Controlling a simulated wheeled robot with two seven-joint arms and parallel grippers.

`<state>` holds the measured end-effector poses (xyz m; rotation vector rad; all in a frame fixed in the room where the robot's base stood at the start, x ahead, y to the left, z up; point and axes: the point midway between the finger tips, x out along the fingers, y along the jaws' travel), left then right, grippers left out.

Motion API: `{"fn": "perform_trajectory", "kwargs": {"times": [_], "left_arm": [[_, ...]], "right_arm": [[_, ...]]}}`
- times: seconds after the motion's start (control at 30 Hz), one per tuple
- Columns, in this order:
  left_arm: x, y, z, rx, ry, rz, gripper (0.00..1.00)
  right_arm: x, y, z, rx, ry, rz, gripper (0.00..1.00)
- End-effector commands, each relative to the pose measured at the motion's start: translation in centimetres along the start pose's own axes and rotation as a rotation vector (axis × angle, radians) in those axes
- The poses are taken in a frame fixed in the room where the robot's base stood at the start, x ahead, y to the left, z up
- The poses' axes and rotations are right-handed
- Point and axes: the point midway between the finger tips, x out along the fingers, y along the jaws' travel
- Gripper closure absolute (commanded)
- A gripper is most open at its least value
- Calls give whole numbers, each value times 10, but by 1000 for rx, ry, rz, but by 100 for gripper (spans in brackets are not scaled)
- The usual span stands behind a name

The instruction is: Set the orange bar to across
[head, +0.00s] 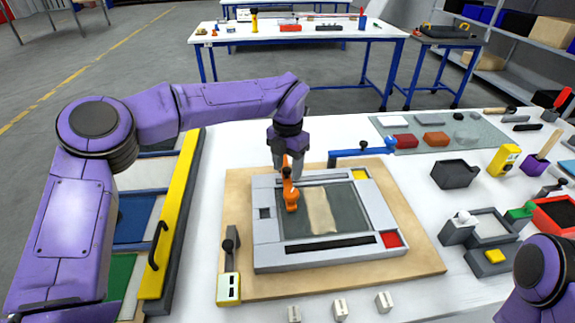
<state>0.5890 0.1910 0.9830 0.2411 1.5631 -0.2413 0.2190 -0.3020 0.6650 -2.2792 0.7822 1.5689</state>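The orange bar (291,196) is on the grey framed fixture (262,240), at the upper left of its dark panel. Its long side points roughly toward and away from me, and its far end is partly hidden by my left gripper. My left gripper (290,167) points down over the bar's far end, with its fingers apart on either side of the orange. I cannot tell whether either finger touches it. My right gripper is out of view; only part of my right arm shows at the lower right.
A beige strip (320,211) lies on the panel beside the bar. A blue bar handle (355,154) stands behind the fixture. A yellow-edged rack (172,220) is at left. Dark bins (455,174) and tools crowd the right.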

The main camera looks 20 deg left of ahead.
Motion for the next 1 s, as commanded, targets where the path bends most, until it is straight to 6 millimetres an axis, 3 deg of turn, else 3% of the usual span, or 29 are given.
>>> {"fn": "perform_trajectory", "kwargs": {"times": [0.17,0.4,0.53,1.0], "left_arm": [[-17,0,1,-1,-5,2,48],[-74,-1,2,-1,-3,2,48],[-96,-1,2,0,-1,1,48],[-105,-1,1,1,2,0,48]], "right_arm": [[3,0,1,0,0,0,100],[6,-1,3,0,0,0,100],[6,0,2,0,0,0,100],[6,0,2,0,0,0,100]]}}
